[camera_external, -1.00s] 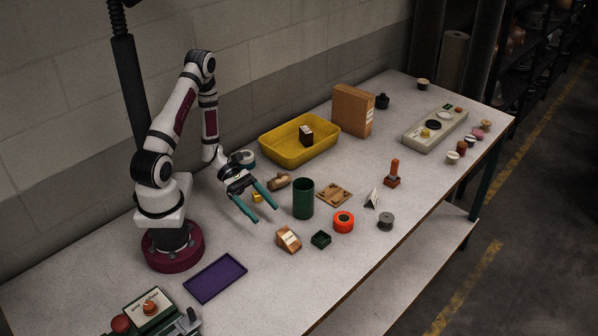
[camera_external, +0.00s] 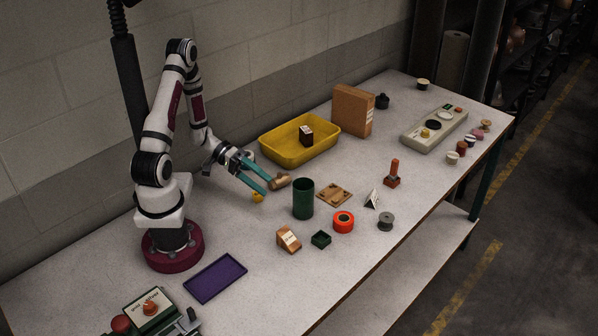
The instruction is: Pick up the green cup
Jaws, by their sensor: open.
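The green cup (camera_external: 303,199) stands upright on the table, a dark green cylinder with an open top. My gripper (camera_external: 268,184) is left of the cup and slightly behind it, with its two teal fingers apart and pointing right toward it. The fingertips are close to a small brown wooden piece (camera_external: 280,181); I cannot tell whether they touch it. Nothing is held between the fingers. The cup is fully in view and apart from the gripper.
A yellow bin (camera_external: 285,154) holding a dark box stands behind. A small yellow object (camera_external: 257,197) lies below my fingers. A wooden plate (camera_external: 334,195), an orange tape roll (camera_external: 343,222), a small green box (camera_external: 320,239) and a wooden block (camera_external: 289,240) surround the cup.

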